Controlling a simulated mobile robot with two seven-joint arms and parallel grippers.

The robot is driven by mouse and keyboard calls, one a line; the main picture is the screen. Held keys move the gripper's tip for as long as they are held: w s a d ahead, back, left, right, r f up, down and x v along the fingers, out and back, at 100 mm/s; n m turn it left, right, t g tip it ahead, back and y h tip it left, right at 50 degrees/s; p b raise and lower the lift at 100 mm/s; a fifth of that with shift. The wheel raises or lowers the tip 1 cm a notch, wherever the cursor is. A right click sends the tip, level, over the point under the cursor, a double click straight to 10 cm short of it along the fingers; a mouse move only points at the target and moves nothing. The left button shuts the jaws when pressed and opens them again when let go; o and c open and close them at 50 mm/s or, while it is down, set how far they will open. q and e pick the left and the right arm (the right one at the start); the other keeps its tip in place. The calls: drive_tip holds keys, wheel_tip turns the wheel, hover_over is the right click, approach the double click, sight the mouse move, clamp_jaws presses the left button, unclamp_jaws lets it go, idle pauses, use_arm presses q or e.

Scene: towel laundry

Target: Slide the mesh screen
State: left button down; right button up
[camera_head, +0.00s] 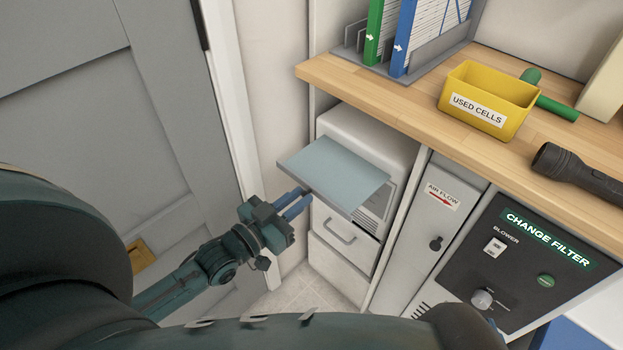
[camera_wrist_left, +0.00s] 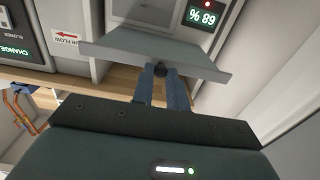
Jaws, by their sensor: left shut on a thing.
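A flat grey-blue panel, which looks like the mesh screen (camera_head: 336,168), sticks out nearly level from the front of a white appliance (camera_head: 376,138) under the wooden counter. Its mesh cannot be made out. My left gripper (camera_head: 304,198) is at the panel's front edge. In the left wrist view, the blue fingers (camera_wrist_left: 161,88) are shut on a small dark knob (camera_wrist_left: 160,70) on the front edge of the screen (camera_wrist_left: 205,66). The panel's far end and the slot are partly hidden. My right gripper is not in view.
The counter (camera_head: 420,103) overhangs the appliance, with a yellow used cells bin (camera_head: 488,95) and flashlight (camera_head: 583,172) on it. A grey air flow cabinet (camera_head: 428,225) stands close at right. A grey door (camera_head: 90,110) is at left. Some floor (camera_head: 312,290) shows below.

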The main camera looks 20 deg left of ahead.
use_arm(q)
drive_tip(key=shift+s, duration=0.1)
drive_tip(key=c, duration=1.4)
unclamp_jaws()
drive_tip(key=p+v, duration=0.1)
drive_tip(key=v, duration=1.2)
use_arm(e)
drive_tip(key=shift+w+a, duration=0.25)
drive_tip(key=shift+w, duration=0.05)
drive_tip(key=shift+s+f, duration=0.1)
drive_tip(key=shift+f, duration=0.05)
